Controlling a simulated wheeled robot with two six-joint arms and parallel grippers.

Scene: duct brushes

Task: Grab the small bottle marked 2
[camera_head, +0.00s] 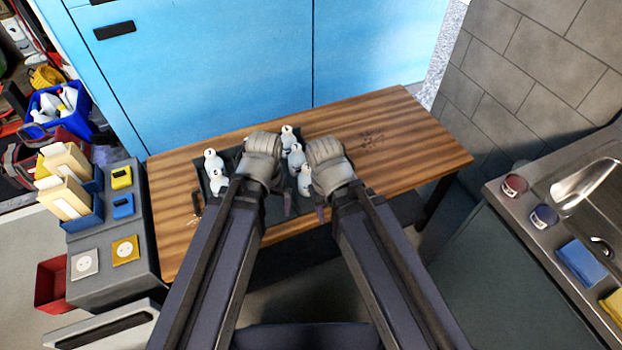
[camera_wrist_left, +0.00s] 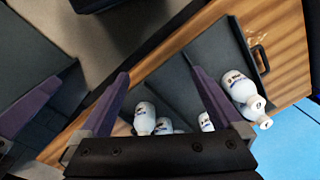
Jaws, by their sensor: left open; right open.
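Two bottles, a rear one (camera_head: 213,161) and a front one (camera_head: 218,183), are at the tray's left. Three more (camera_head: 288,138) (camera_head: 296,158) (camera_head: 304,181) show between my grippers. The marks are too small to read, so I cannot tell which is bottle 2. My left gripper (camera_head: 268,192) is open over the tray's middle, hiding part of it. In the left wrist view its spread fingers (camera_wrist_left: 160,76) hold nothing; bottles (camera_wrist_left: 145,119) (camera_wrist_left: 239,88) show nearby. My right gripper (camera_head: 325,195) is open, just right of the bottles.
The table (camera_head: 420,130) is clear on the right. A blue cabinet (camera_head: 200,75) stands behind it. A grey side unit (camera_head: 120,265) with switches and boxes is at the left, and a counter with a sink (camera_head: 590,185) at the right.

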